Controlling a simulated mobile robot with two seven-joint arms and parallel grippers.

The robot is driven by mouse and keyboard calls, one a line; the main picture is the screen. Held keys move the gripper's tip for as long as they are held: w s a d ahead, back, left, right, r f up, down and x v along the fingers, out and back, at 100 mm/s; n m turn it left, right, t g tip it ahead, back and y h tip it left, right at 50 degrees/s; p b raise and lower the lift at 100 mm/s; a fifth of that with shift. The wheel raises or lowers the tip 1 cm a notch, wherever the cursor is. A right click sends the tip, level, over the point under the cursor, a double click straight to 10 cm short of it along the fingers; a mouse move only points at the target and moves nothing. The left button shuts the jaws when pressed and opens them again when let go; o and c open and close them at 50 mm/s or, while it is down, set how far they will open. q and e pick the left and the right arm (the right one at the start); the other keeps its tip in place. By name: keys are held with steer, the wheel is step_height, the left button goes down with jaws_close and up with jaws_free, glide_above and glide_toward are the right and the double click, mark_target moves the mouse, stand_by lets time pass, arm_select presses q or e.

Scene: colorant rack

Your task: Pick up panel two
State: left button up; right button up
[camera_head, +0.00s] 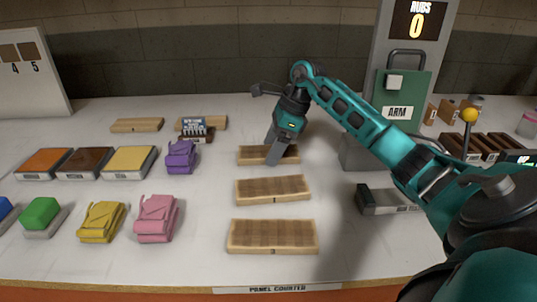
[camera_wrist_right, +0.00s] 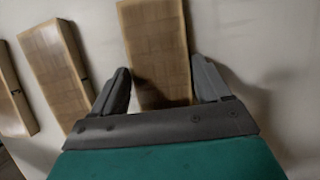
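Three flat wooden panels lie in a column on the counter: a back panel (camera_head: 250,156), a middle panel (camera_head: 272,190) and a front panel (camera_head: 272,237). Their small edge labels are too small to read surely, so I cannot tell which is panel two. My right gripper (camera_head: 272,155) is at the back panel, pointing down. In the right wrist view, my right gripper (camera_wrist_right: 163,80) is open, its fingers on either side of the near end of one panel (camera_wrist_right: 155,45). The other two panels lie to the left there. My left gripper is not in view.
Coloured blocks and folded cloth-like bundles, including a pink one (camera_head: 157,217) and a purple one (camera_head: 181,157), stand left of the panels. A grey box with a green ARM plate (camera_head: 405,97) and a yellow-knobbed lever (camera_head: 469,116) are on the right.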

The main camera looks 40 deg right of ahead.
steer(key=c, duration=0.7)
steer(key=shift+r, duration=0.1)
